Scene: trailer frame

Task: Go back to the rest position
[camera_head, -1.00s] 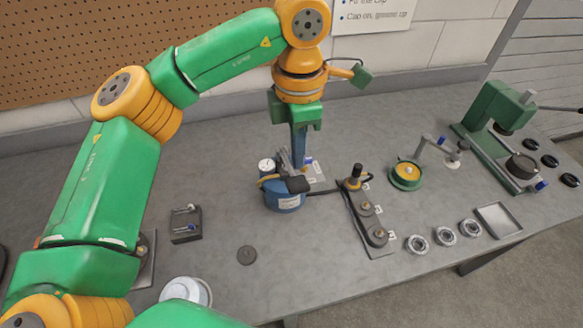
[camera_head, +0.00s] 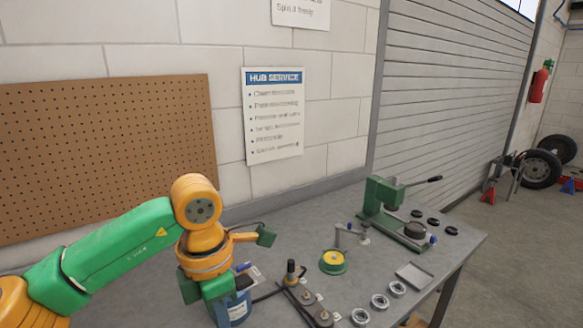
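My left arm comes in from the left and its green and orange wrist hangs over the bench. My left gripper (camera_head: 208,290) points down beside the blue pot (camera_head: 236,312). Its fingertips are cut off or hidden at the bottom of the view, so I cannot tell whether it is open or shut. My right gripper is not in view.
The grey bench (camera_head: 300,230) holds a green press (camera_head: 385,205), a green and yellow round fixture (camera_head: 333,262), a post rack (camera_head: 305,298), several bearing rings (camera_head: 380,302) and a shallow tray (camera_head: 414,276). A pegboard (camera_head: 100,150) and a service sign (camera_head: 273,115) are on the wall behind.

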